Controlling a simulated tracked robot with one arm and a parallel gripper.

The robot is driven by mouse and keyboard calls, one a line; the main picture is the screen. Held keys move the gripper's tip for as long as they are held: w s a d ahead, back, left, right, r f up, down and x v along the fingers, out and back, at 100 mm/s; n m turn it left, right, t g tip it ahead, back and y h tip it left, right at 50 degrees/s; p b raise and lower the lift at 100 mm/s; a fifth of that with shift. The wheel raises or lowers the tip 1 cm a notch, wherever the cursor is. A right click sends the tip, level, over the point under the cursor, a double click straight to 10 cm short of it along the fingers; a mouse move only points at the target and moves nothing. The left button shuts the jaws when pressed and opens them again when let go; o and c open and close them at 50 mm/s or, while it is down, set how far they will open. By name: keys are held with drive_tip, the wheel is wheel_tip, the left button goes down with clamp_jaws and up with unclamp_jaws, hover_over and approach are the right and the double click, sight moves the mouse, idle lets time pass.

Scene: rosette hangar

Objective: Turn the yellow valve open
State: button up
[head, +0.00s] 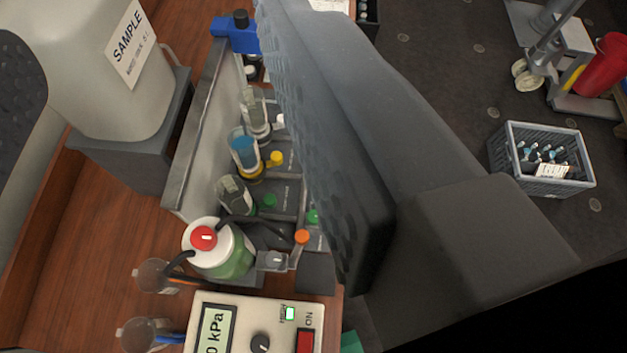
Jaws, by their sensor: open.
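The yellow valve (276,158) is a small yellow knob at the front of the bottle rack, right of a clear vessel with blue liquid (244,150). It shows just left of my gripper's right finger, which hides what lies to its right. I cannot tell from its shape which way it is turned. My gripper (165,110) is open, with one textured finger large across the middle of the picture and the other at the left edge. I see nothing held between the fingers, and I cannot tell how far they are from the valve.
Beside the yellow valve are a white knob (278,119), green knobs (270,200) and an orange knob (302,237). A red-capped bottle (225,258) and a kPa meter (250,325) stand nearer. A metal plate (203,130) and SAMPLE tank (105,65) stand left. A bottle crate (540,180) is on the floor.

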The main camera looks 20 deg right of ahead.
drive_tip(key=w+d+f+m+g+h+p, duration=0.1)
drive_tip(key=w+d+f+m+g, duration=0.25)
drive_tip(key=w+f, duration=0.55)
drive_tip(key=w+d+f+m+g+h+p, duration=0.1)
drive_tip(key=w+d+f+m+g, duration=0.3)
drive_tip(key=w+f, duration=0.5)
drive_tip(key=w+d+f+m+g+p, duration=0.1)
drive_tip(key=d+f+g, duration=0.1)
drive_tip(key=f, duration=1.2)
drive_tip(key=w+d+f+m+g+y+p, duration=0.1)
drive_tip(key=w+d+f+m+g, duration=0.1)
drive_tip(key=f, duration=1.2)
drive_tip(key=w+d+f+m+g+y+p, duration=0.1)
drive_tip(key=w+d+f+m+g, duration=0.1)
drive_tip(key=f, duration=1.2)
drive_tip(key=shift+d+g, duration=0.5)
drive_tip(key=shift+g, duration=0.05)
drive_tip(key=shift+c, duration=0.3)
